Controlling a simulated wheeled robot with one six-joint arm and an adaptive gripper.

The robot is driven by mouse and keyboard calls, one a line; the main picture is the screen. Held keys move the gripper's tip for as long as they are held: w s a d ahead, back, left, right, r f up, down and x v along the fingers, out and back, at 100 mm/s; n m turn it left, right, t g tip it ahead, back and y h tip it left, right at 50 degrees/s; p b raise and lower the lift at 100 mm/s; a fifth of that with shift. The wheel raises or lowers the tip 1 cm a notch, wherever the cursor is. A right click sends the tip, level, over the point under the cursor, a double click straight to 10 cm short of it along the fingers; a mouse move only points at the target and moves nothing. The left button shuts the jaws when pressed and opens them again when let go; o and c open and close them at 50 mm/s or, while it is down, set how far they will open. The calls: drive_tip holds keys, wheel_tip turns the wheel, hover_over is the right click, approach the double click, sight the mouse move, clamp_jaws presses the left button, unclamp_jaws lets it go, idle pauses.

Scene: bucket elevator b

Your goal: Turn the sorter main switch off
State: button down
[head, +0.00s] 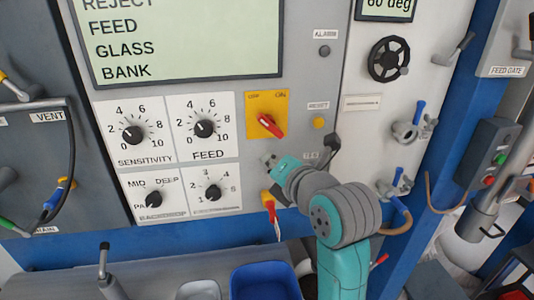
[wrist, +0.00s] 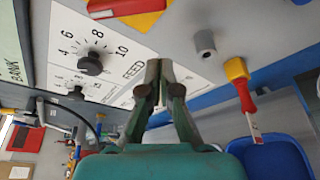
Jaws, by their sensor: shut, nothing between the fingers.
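The sorter main switch is a red rotary handle (head: 270,125) on a yellow plate (head: 254,104) marked OFF at upper left and ON at upper right. The handle lies slanted, from upper left to lower right. In the wrist view the red handle (wrist: 125,8) and the yellow plate (wrist: 140,21) show at the top edge, partly cut off. My gripper (wrist: 160,72) is shut and empty in front of the panel, apart from the switch. In the head view its dark fingers (head: 260,180) are partly hidden by my arm, below the switch.
A grey cylinder (wrist: 205,42) projects beside the gripper. A red-and-yellow tagged handle (head: 268,199) hangs below the switch. The FEED dial (head: 205,128) is left of the switch and a yellow RESET button (head: 319,123) is right. A blue bin (head: 265,280) stands below.

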drive_tip(key=v, duration=0.6)
drive_tip(key=shift+s, duration=0.1)
drive_tip(key=s+d+f+m+h, duration=0.2)
drive_tip(key=s+d+f+m, duration=0.3)
drive_tip(key=f, duration=0.5)
drive_tip(key=s+d+f+m+t+h, duration=0.1)
drive_tip(key=s+d+f+m, duration=0.25)
drive_tip(key=f+m, duration=0.45)
drive_tip(key=s+d+f+m+h, duration=0.2)
drive_tip(key=s+d+f+m, duration=0.25)
drive_tip(key=f, duration=0.65)
drive_tip(key=s+d+f+m+h, duration=0.1)
drive_tip(key=s+d+f+m, duration=0.2)
drive_tip(key=s, duration=0.4)
drive_tip(key=s+d+f+m+h, duration=0.1)
drive_tip(key=s+f+m, duration=0.1)
drive_tip(key=s+m, duration=0.3)
drive_tip(key=s+d+r+m+h, duration=0.1)
drive_tip(key=s+m, duration=0.5)
drive_tip(key=s, duration=1.1)
drive_tip(key=shift+s+d, duration=0.2)
drive_tip(key=shift+d, duration=0.45)
